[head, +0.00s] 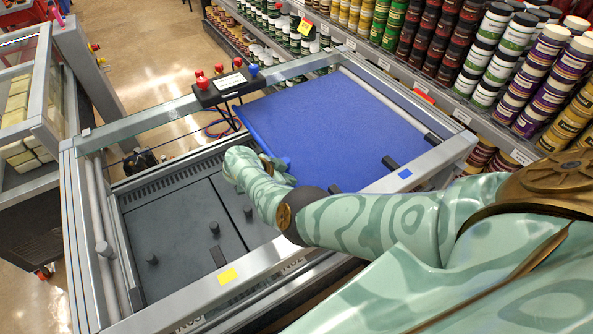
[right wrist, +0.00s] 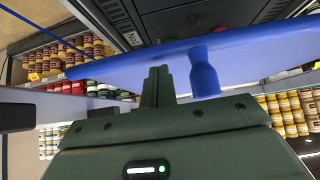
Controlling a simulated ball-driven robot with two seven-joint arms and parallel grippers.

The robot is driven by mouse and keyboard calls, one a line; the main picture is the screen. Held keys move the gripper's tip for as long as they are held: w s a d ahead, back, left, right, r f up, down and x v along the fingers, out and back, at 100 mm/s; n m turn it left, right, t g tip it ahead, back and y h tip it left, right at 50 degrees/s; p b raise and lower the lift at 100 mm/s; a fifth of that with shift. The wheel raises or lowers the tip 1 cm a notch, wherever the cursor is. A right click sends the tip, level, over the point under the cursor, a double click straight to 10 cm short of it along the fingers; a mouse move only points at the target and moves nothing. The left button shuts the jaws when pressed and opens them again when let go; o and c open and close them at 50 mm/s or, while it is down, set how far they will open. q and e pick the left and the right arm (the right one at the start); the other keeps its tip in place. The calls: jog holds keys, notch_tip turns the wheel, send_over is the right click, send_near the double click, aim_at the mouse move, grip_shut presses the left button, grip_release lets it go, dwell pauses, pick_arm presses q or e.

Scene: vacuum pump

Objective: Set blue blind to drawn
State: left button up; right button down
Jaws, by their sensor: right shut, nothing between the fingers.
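The blue blind (head: 325,125) is a flat panel covering the right part of the framed machine; the left part's dark grey panels (head: 175,235) lie bare. My right gripper (right wrist: 158,86) is shut and empty. In the right wrist view its fingers stand just left of a blue peg (right wrist: 204,78) on the blind (right wrist: 130,66); a narrow gap shows between them. Whether the fingertips touch the blind is unclear. In the head view my right arm reaches to the blind's left edge, and the fingertips are hidden there. My left gripper is out of view.
A control box (head: 228,84) with red and blue buttons stands on the back rail. Grey rails (head: 240,290) frame the machine. Shelves of jars (head: 490,60) line the right side. A glass-sided case (head: 20,110) stands at left.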

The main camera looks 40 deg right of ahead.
jog(key=p+v, duration=0.5)
jog(key=v, duration=0.8)
jog(key=shift+r+p, duration=0.15)
jog(key=shift+p, duration=0.2)
jog(key=shift+w, duration=0.1)
